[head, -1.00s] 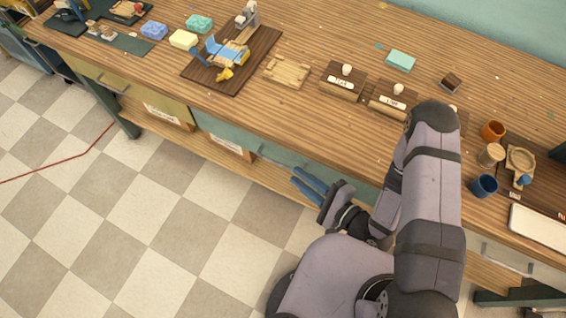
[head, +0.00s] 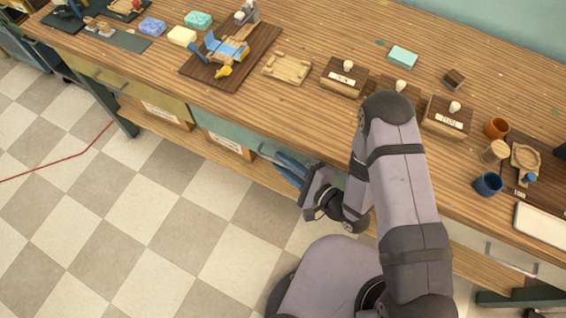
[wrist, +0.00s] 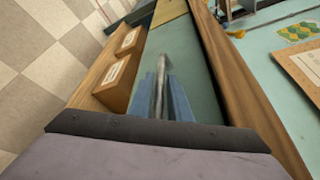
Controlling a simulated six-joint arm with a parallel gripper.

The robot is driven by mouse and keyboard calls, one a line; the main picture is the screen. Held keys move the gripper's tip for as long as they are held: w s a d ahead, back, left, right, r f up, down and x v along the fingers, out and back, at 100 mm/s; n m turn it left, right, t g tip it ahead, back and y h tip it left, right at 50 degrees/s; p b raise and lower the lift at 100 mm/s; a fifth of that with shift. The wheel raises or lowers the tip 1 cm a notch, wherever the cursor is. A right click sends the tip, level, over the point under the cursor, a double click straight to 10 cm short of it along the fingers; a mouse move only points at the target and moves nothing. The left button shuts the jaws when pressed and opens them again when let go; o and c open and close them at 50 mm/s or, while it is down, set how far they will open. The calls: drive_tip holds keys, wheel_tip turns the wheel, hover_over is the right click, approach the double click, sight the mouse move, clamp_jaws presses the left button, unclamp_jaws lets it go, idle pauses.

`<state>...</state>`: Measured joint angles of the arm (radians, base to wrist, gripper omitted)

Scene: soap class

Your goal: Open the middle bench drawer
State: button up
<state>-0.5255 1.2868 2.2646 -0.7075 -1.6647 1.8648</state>
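The middle bench drawer has a teal front (head: 222,128) and sits flush under the bench top; it also shows in the wrist view (wrist: 196,75). Its metal bar handle (wrist: 161,80) runs along that front, and in the head view its far end shows just left of my fingers. My gripper (head: 283,166) is at the drawer front. In the wrist view, its blue fingers (wrist: 164,100) stand apart, one on each side of the handle's near end. Whether they touch the handle, I cannot tell. The near end of the handle is partly hidden between the fingers.
An olive drawer (head: 130,88) is to the left and a pale drawer (head: 500,250) to the right. Labelled boxes (head: 230,144) stand on the shelf below. The bench top (head: 300,110) holds soap blocks, stamps and cups. The floor before the drawer is clear.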

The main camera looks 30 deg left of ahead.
clamp_jaws()
drive_tip(key=s, duration=0.5)
idle(0.3)
unclamp_jaws()
